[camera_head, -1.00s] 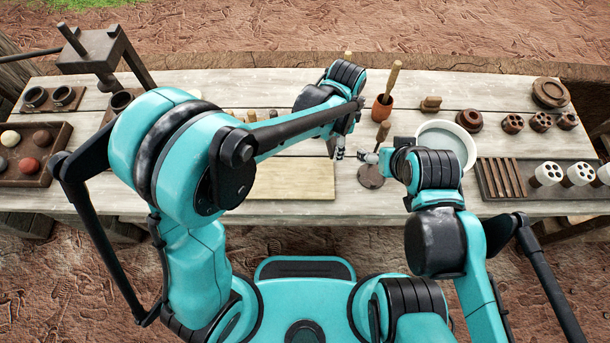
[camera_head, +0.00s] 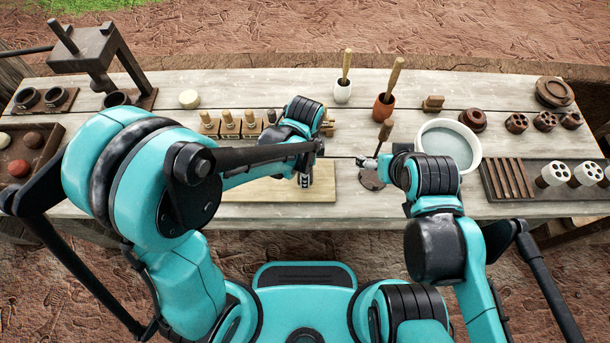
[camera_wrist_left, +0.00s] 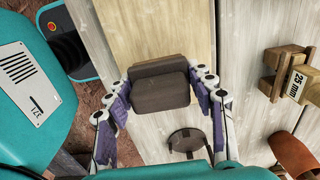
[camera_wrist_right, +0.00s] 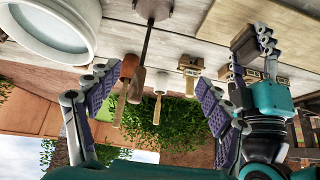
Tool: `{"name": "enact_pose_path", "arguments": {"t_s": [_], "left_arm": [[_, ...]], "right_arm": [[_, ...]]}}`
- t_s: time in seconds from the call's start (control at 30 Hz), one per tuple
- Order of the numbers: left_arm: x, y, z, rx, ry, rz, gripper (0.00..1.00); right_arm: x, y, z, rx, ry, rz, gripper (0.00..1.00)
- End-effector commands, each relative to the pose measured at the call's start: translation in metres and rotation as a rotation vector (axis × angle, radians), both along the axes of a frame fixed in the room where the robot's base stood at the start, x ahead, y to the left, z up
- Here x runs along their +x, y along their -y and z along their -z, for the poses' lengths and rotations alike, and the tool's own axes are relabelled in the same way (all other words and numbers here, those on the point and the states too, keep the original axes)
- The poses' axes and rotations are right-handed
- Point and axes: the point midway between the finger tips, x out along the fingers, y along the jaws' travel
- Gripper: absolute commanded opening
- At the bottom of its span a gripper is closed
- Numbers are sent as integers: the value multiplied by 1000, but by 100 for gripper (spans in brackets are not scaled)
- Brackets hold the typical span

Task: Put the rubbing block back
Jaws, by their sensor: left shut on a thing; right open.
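The rubbing block (camera_wrist_left: 160,88), a dark grey-brown block with rounded edges, is between the fingers of my left gripper (camera_wrist_left: 166,98), which is shut on it. It appears over the end of the pale board (camera_wrist_left: 165,28); whether it touches the board I cannot tell. In the head view my left gripper (camera_head: 304,180) is at the right end of the board (camera_head: 250,190), and the block is hidden. My right gripper (camera_head: 366,162) is open beside a stand with a round dark base (camera_head: 373,180) and upright wooden handle (camera_head: 385,130). In the right wrist view the handle (camera_wrist_right: 136,86) shows between the open fingers (camera_wrist_right: 150,100).
A white basin (camera_head: 476,150) stands right of my right gripper. Behind are a terracotta pot (camera_head: 382,112) and a white pot (camera_head: 342,92) with wooden handles. Several wooden-topped pieces (camera_head: 229,125) stand behind the board. A slatted dark tray (camera_head: 490,190) lies at the right.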

Motion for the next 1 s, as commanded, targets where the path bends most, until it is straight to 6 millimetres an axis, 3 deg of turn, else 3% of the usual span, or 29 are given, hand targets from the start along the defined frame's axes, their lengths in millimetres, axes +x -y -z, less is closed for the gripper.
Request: {"name": "enact_pose_path", "arguments": {"t_s": [0.03,0.17,0.53,0.57,0.63,1.0], "left_arm": [[0,0,12,0,0,0,23],[0,0,30,0,0,0,23],[0,0,33,0,0,-1,23],[0,0,33,0,0,-1,57],[0,0,32,0,0,-1,75],[0,0,29,0,0,-1,75]], "right_arm": [[0,0,7,0,0,0,79],[0,0,16,0,0,0,79],[0,0,18,0,0,0,79],[0,0,18,0,0,0,79],[0,0,17,0,0,0,79],[0,0,14,0,0,0,79]]}}
